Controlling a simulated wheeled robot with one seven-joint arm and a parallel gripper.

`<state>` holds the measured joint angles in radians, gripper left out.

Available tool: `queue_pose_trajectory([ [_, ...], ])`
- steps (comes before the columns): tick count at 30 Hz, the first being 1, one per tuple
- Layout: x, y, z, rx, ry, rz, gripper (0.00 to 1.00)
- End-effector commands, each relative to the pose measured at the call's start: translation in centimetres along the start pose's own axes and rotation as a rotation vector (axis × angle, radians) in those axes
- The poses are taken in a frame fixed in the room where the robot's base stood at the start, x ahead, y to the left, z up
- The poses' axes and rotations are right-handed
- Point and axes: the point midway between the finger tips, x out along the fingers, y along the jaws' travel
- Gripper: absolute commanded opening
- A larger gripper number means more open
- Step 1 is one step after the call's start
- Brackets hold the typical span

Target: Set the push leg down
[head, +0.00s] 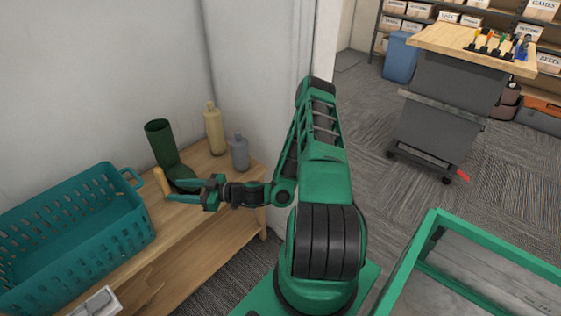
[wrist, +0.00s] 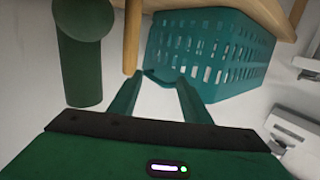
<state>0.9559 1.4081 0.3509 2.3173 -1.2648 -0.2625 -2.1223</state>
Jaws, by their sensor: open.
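A tan wooden peg (head: 160,181), likely the push leg, is on the wooden table, tilted slightly in the head view. It also shows in the wrist view (wrist: 132,38). My gripper (head: 176,190) is open, with its two green fingers pointing left at the peg. In the wrist view the peg's end is close to the tip of the left finger, and the space between the fingers (wrist: 160,78) looks empty. I cannot tell whether a finger touches the peg.
A teal basket (head: 140,226) is left of the peg. A dark green boot (head: 161,143) stands close behind my fingers. A yellow bottle (head: 214,130) and a grey bottle (head: 239,151) stand near the wall. A white object (head: 98,304) is at the front.

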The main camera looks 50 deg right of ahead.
Motion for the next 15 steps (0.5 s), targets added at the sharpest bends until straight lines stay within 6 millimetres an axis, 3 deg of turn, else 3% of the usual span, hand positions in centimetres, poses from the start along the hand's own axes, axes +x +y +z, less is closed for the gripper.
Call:
queue_pose_trajectory([
  [7,-1.1,-4.7,-1.0,0.003,-0.184,-0.276,0.44],
  [15,-5.1,-7.3,-1.2,0.045,-0.482,-0.452,0.44],
])
